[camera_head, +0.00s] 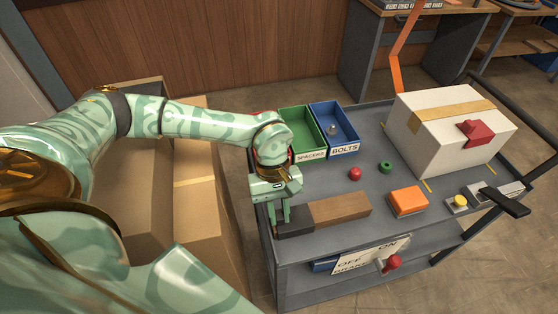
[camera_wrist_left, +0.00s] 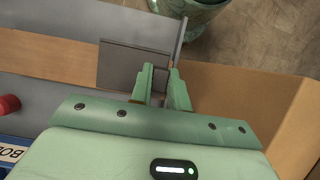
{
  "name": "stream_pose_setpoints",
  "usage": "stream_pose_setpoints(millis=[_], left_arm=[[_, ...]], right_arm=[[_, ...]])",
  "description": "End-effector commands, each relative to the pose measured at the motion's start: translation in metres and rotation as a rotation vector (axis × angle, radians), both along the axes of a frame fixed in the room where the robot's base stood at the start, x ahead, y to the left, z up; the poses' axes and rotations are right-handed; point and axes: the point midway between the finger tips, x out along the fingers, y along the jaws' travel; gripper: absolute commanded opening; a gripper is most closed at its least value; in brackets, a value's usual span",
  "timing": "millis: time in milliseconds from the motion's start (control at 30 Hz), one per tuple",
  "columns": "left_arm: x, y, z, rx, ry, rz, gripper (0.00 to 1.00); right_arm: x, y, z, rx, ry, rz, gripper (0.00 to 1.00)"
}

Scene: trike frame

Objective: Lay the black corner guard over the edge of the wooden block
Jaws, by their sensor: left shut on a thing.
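The wooden block (camera_head: 342,207) lies near the front left of the grey cart top. It also shows as a brown strip in the left wrist view (camera_wrist_left: 48,56). The black corner guard (camera_head: 296,222) is at the block's left end and appears to cover that end; I cannot tell whether it is fully seated. In the left wrist view the guard (camera_wrist_left: 128,62) is a flat dark plate meeting the bare wood. My left gripper (camera_head: 285,218) points down and is shut on the guard's outer end, its fingertips (camera_wrist_left: 161,82) partly hiding it. My right gripper is not in view.
A green spacers bin (camera_head: 300,130) and a blue bolts bin (camera_head: 335,128) stand behind. A red ball-like part (camera_head: 354,174), a green ring (camera_head: 386,167), an orange block (camera_head: 408,201) and a white box (camera_head: 452,130) are to the right. An open cardboard box (camera_head: 195,185) stands left of the cart.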

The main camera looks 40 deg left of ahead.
Motion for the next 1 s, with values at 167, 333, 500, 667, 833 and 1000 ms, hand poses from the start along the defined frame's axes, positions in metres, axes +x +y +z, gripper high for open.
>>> stream_pose_setpoints(millis=[167, 333, 500, 667, 833, 1000], left_arm=[[0.000, 0.000, 0.000, 0.000, 0.000, 0.000, 0.43], [0.000, 0.000, 0.000, 0.000, 0.000, 0.000, 0.43], [0.004, 0.003, 0.010, 0.000, -0.004, 0.001, 0.43], [0.013, 0.013, 0.043, 0.001, -0.007, 0.002, 0.43], [0.024, 0.027, 0.088, 0.000, -0.006, 0.002, 0.43], [0.034, 0.039, 0.124, 0.001, -0.004, 0.002, 0.43]], right_arm=[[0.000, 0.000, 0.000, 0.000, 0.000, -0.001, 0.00], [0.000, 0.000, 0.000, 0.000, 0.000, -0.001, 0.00], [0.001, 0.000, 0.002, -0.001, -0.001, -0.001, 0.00], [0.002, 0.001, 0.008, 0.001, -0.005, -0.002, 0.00], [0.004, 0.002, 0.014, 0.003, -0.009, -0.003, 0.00], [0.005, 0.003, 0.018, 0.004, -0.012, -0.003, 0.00]])
